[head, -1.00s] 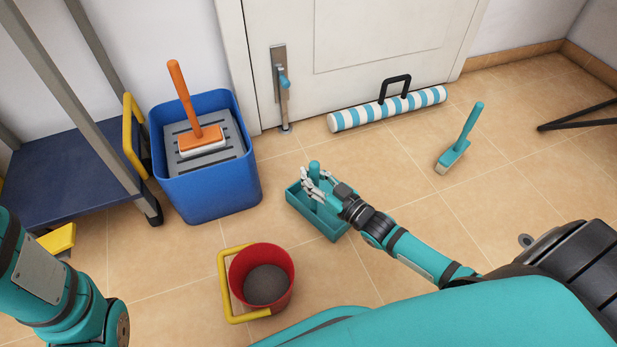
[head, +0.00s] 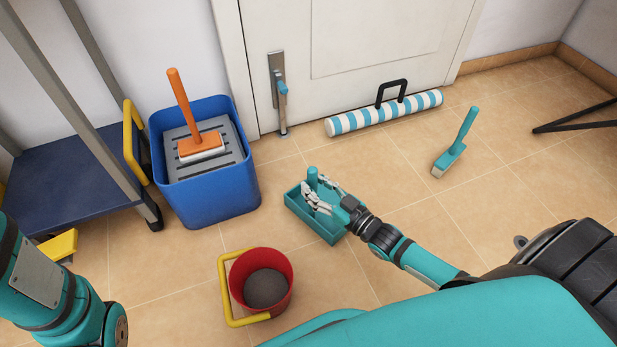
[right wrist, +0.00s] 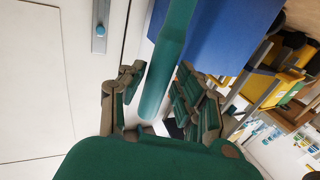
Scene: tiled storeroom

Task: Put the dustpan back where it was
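The teal dustpan (head: 338,231) rests on the tiled floor in the middle of the head view, with its handle (head: 312,177) standing up. My right gripper (head: 322,190) is at that handle. In the right wrist view the teal handle (right wrist: 168,60) passes between the spread fingers of the right gripper (right wrist: 160,100). Gaps show between the fingers and the handle, so the gripper looks open around it. The dustpan's tray is hidden in the wrist view. Of my left arm only a link shows at the lower left of the head view; its gripper is out of view.
A red bucket (head: 238,268) with a yellow handle stands left of the dustpan. A blue bin (head: 205,196) holds an orange brush (head: 198,147). A striped roll (head: 385,113) lies by the door (head: 395,40). A blue-shelved cart (head: 70,185) is left.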

